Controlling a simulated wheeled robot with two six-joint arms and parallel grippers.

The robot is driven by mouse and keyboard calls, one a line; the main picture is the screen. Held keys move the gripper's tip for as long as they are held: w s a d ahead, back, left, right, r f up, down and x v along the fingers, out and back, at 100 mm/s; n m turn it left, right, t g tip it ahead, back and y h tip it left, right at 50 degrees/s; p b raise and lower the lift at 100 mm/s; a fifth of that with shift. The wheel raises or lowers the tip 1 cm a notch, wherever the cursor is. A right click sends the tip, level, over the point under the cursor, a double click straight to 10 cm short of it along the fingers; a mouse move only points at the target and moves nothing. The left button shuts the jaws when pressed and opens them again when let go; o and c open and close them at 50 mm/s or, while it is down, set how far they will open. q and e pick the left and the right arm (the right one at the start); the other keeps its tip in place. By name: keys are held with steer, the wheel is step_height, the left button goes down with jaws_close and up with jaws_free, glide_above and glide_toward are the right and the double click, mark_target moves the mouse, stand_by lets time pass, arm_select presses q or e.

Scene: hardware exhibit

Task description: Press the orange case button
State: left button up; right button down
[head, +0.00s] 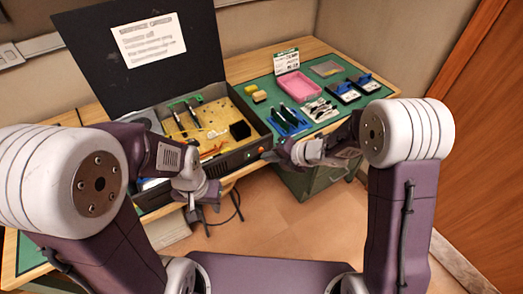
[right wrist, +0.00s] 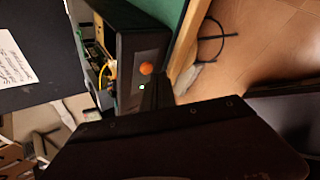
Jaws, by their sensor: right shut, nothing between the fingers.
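The orange button (right wrist: 146,68) shows in the right wrist view as a round knob on the dark front panel of the case (right wrist: 128,45), beside a small lit green light (right wrist: 142,87). In the head view the open case (head: 235,158) stands on the bench with its lid up; I cannot make out the button there. My right gripper (head: 268,156) is shut and empty, its tips close to the right end of the case front. In the right wrist view its fingers (right wrist: 158,92) point at the panel near the button; contact cannot be told. My left gripper (head: 204,210) hangs low before the case; its jaw opening is unclear.
The lid (head: 145,80) bears a printed sheet. Right of the case, a green mat (head: 328,123) holds a pink tray (head: 297,86), tools and dark boxes. Open floor (head: 290,210) lies in front.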

steer(key=shift+w+a, duration=0.1)
steer(key=shift+w, duration=0.1)
steer(key=shift+w+a, duration=0.25)
steer(key=shift+w, duration=0.05)
stand_by(0.7)
stand_by(0.3)
steer(key=shift+s+d, duration=0.5)
steer(key=shift+s, duration=0.15)
steer(key=s+d, duration=0.1)
steer(key=s, duration=0.1)
steer(key=s+d+b, duration=0.1)
steer(key=s+d, duration=0.1)
stand_by(0.9)
